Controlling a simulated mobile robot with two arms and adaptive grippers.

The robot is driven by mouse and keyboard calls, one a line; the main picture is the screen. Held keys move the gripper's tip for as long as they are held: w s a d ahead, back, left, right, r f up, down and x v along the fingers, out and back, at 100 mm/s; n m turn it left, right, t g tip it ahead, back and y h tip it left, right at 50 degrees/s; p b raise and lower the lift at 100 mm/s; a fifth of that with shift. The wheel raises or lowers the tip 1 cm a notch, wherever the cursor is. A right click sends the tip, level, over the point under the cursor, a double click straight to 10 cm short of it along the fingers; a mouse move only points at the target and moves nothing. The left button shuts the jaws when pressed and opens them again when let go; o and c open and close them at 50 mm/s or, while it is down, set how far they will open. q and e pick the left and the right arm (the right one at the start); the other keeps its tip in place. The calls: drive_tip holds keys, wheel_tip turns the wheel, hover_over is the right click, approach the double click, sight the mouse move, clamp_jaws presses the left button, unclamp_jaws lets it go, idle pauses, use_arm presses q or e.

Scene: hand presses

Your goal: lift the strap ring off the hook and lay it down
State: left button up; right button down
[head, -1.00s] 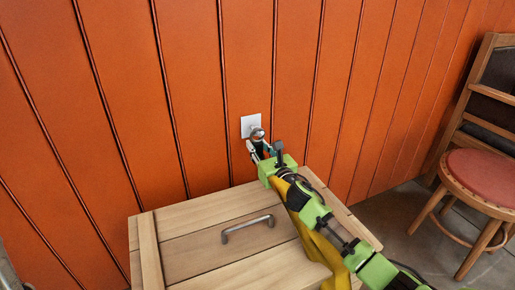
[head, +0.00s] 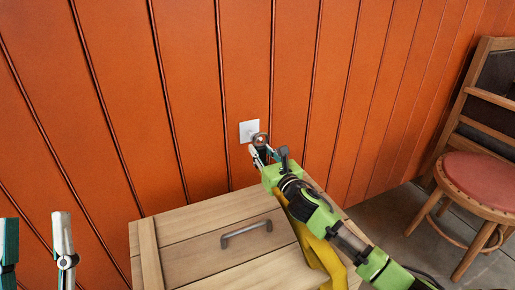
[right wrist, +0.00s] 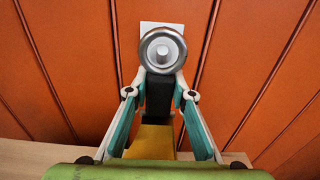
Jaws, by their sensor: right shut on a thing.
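The metal strap ring (right wrist: 184,52) sits around the round peg of the hook (right wrist: 163,49), seen end-on in the right wrist view. The hook's white plate (head: 249,129) is on the orange wall. The ring also shows small in the head view (head: 260,137). A black piece (right wrist: 159,96) hangs below the ring, with a yellow strap (right wrist: 155,138) under it. My right gripper (right wrist: 162,78) is shut at the ring's lower part, one finger on each side. My left gripper (head: 36,235) is open and empty at the lower left. Whether the ring touches the peg is unclear.
A wooden cabinet (head: 190,217) with a metal handle (head: 246,232) stands below the hook; its left part is clear. The yellow strap runs down beneath my right arm. A wooden chair with a red seat (head: 482,178) stands at the right.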

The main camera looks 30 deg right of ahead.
use_arm(q)
drive_tip(key=w+f+g+y+p, duration=0.1)
drive_tip(key=w+f+g+p, duration=0.1)
drive_tip(key=f+g, duration=0.3)
drive_tip(key=w+a+f+g+y+p, duration=0.1)
drive_tip(key=f+g, duration=0.4)
drive_tip(key=f, duration=0.8)
drive_tip(key=shift+w+f+g+y+p, duration=0.35)
drive_tip(key=shift+w+y, duration=0.35)
drive_tip(key=shift+w, duration=0.25)
use_arm(e)
drive_tip(key=s+r, duration=0.5)
drive_tip(key=s, duration=0.5)
drive_tip(key=shift+s+a+r, duration=0.25)
drive_tip(key=shift+a+r, duration=0.05)
drive_tip(key=shift+f, duration=0.15)
